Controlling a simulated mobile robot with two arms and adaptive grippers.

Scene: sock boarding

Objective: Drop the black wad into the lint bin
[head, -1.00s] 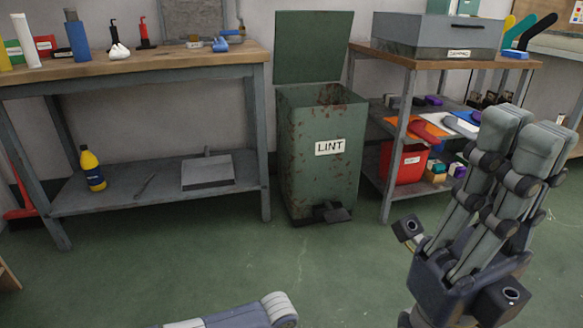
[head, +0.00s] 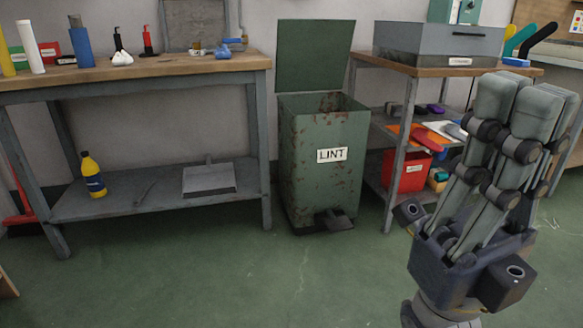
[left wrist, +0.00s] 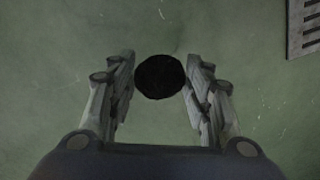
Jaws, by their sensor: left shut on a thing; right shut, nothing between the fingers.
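The black wad (left wrist: 160,77) is a round dark lump in the left wrist view. My left gripper (left wrist: 158,82) is shut on it, a finger on each side, above the green floor. The left gripper is out of the head view. The lint bin (head: 312,190) is a green, rust-specked metal box with a LINT label, standing on the floor between two tables. Its lid (head: 315,55) is raised upright and its top is open; the bottom inside is hidden. My right gripper (head: 530,90) is shut and empty, raised at the right of the head view.
A workbench (head: 150,71) with bottles and small items stands left of the bin, a yellow bottle (head: 92,175) on its lower shelf. A shelved table (head: 430,70) with a grey box and a red bin (head: 408,172) stands to the right. The floor in front is clear.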

